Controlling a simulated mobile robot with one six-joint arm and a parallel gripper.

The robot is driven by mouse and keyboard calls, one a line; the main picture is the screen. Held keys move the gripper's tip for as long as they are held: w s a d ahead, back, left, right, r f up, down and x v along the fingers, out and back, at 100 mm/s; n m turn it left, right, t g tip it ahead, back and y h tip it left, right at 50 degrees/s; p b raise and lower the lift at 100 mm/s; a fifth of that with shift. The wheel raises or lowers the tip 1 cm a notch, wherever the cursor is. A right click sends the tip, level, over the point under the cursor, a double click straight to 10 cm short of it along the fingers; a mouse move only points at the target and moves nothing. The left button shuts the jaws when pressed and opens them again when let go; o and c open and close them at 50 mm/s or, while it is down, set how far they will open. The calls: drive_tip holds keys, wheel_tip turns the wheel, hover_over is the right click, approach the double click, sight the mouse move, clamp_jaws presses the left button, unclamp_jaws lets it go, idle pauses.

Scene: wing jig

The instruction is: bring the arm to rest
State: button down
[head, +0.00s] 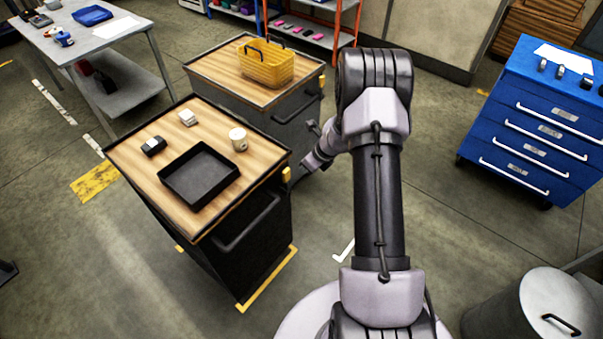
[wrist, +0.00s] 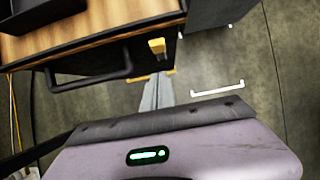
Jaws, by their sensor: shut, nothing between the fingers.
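My arm (head: 380,200) rises in the middle of the head view, bends at the top and reaches down to the left. My gripper (head: 297,182) is beside the right corner of the near wood-topped cart (head: 262,176), partly hard to see against the dark background. In the wrist view my gripper's grey fingers (wrist: 157,92) are together and empty, pointing toward the yellow corner piece of the cart (wrist: 157,46). I cannot tell whether they touch it.
A black tray (head: 200,174), a white mug (head: 238,139) and small devices sit on the near cart. A second cart behind bears a yellow basket (head: 266,64). A blue drawer cabinet (head: 540,125) and grey bin (head: 535,310) stand right. Floor between is clear.

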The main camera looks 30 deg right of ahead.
drive_tip(key=shift+s+r, duration=0.2)
drive_tip(key=shift+r, duration=0.3)
drive_tip(key=s+a+r+n+y+b, duration=0.1)
drive_tip(key=s+a+r+n+b, duration=0.3)
drive_tip(key=a+r+n, duration=0.5)
drive_tip(key=s+a+r+n+b, duration=0.4)
drive_tip(key=a+r+n, duration=0.3)
drive_tip(key=a+r, duration=0.4)
drive_tip(key=s+a+n+b, duration=0.2)
drive_tip(key=s+n, duration=0.3)
drive_tip(key=s, duration=0.5)
drive_tip(key=s+a+n+h+b, duration=0.1)
drive_tip(key=s+a+n+b, duration=0.2)
drive_tip(key=s+n, duration=0.3)
drive_tip(key=s, duration=0.4)
drive_tip(key=shift+r+n+t, duration=0.3)
drive_tip(key=shift+r+t, duration=0.1)
drive_tip(key=shift+s+a, duration=0.1)
